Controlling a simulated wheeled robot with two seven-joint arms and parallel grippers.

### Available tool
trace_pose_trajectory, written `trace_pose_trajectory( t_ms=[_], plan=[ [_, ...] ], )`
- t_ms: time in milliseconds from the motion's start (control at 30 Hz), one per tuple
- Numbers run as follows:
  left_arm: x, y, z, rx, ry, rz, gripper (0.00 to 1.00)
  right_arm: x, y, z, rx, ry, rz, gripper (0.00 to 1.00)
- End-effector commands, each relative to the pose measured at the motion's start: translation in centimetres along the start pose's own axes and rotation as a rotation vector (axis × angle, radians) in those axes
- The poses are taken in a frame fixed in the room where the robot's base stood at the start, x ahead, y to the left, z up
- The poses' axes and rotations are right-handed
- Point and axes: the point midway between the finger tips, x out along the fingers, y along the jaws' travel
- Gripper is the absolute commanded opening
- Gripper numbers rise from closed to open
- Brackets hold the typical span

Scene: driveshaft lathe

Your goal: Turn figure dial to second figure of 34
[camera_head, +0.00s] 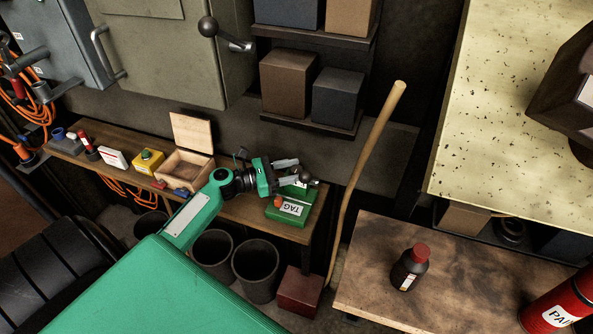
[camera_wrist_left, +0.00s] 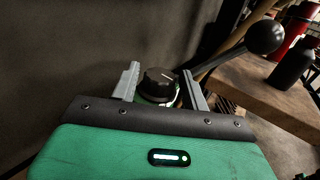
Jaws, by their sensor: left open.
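My left gripper (camera_head: 288,172) is open over the green tag device (camera_head: 291,208) on the shelf. In the left wrist view its two grey fingers (camera_wrist_left: 162,84) stand on either side of a black dial (camera_wrist_left: 159,82) with a white pointer line. The dial sits between the fingers, and I see no clear contact. The figures around it cannot be read. A lever with a black ball knob (camera_wrist_left: 265,37) rises to the right of the dial; the knob also shows in the head view (camera_head: 312,179). The dial is not clear in the head view. My right gripper is not in view.
An open wooden box (camera_head: 188,167) and a yellow button box (camera_head: 147,162) stand on the same shelf. Dark bins (camera_head: 256,270) are below it. A wooden handle (camera_head: 364,175) leans right of the device. A brown bottle (camera_head: 408,270) stands on a table.

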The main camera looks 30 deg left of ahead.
Motion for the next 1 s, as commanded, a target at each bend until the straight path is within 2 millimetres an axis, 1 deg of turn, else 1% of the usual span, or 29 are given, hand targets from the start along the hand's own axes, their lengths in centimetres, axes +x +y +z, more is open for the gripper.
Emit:
trace_pose_trajectory(
  t_ms=[33,100,300,400,500,600,700,1000],
  plan=[
    [-1.0,0.0,-0.4,0.001,0.003,0.001,0.45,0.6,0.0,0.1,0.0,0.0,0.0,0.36],
    [-2.4,0.0,-0.6,0.0,0.004,0.001,0.45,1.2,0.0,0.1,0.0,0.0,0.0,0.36],
    [-7.0,-0.1,-0.5,0.001,0.004,0.0,0.45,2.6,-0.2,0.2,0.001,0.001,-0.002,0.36],
    [-9.0,-0.1,-0.5,0.0,0.004,0.0,0.45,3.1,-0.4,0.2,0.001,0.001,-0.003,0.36],
    [-10.6,-0.1,-0.4,-0.001,0.003,0.0,0.45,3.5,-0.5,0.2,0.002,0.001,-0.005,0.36],
    [-11.6,0.0,-0.2,0.0,0.002,0.0,0.45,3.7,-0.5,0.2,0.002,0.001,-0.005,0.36],
    [-12.1,0.0,-0.1,0.0,0.002,0.0,0.45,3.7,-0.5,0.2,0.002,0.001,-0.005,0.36],
    [-12.2,0.0,0.0,0.0,0.001,-0.001,0.45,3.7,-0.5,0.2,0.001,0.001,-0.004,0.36]
  ],
)
